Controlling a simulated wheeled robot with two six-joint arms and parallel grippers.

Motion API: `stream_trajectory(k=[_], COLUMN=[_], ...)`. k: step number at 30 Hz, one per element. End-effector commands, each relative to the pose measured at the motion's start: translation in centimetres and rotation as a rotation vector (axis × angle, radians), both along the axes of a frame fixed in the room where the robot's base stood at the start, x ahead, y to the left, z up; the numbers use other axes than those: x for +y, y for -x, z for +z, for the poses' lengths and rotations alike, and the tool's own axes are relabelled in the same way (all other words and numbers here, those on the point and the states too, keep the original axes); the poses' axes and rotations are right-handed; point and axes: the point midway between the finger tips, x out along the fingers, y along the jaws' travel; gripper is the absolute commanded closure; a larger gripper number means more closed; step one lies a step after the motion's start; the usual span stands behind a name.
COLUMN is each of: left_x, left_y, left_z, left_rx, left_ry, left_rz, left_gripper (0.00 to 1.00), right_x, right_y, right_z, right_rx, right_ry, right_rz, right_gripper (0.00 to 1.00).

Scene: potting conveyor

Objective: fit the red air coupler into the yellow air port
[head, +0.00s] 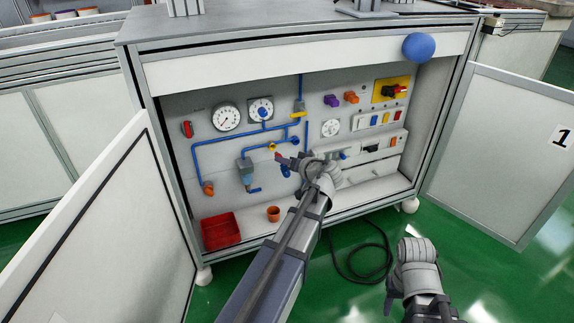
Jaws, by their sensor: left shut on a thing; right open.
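My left gripper (288,160) reaches into the open cabinet, in front of the panel's blue pipework. It is shut on a small red piece, the red air coupler (279,156), which shows at its fingertips. The yellow air port (272,147) is a small yellow ring at the end of a blue pipe. The coupler shows just below and right of the port. I cannot tell whether they touch, and the gripper hides part of the coupler. My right gripper (389,300) is open and empty over the green floor, outside the cabinet at lower right.
Two gauges (226,118) and blue pipes (215,143) fill the panel's left half; knobs and switches (389,90) fill its right. A red bin (221,230) and an orange cup (273,214) stand low inside. Open doors (95,220) flank the cabinet. A black cable (362,275) lies on the floor.

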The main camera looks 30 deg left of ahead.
Motion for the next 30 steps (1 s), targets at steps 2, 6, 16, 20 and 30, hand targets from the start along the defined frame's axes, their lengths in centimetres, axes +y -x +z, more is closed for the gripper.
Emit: stream_trajectory(k=[2,6,16,20,30], left_x=[0.5,1.2,1.8,1.8,1.8], left_y=[-0.5,-1.1,-1.5,-1.5,-1.5], left_z=[0.0,0.0,0.1,0.0,0.1], left_rx=[0.001,0.001,-0.002,-0.002,-0.002], left_ry=[0.000,0.000,0.003,0.003,0.003], left_rz=[0.001,0.001,-0.003,-0.004,-0.004], left_gripper=[1.00,1.00,1.00,1.00,1.00], right_x=[0.0,0.0,0.0,0.0,0.0], right_y=[0.0,0.0,0.0,0.0,0.0], right_z=[0.0,0.0,0.1,0.1,0.1], right_rx=[0.000,0.000,0.000,0.000,0.000], right_ry=[0.000,0.000,0.000,0.000,0.000], right_rz=[0.000,0.000,0.000,0.000,0.000], right_gripper=[0.50,0.50,0.50,0.50,0.50])
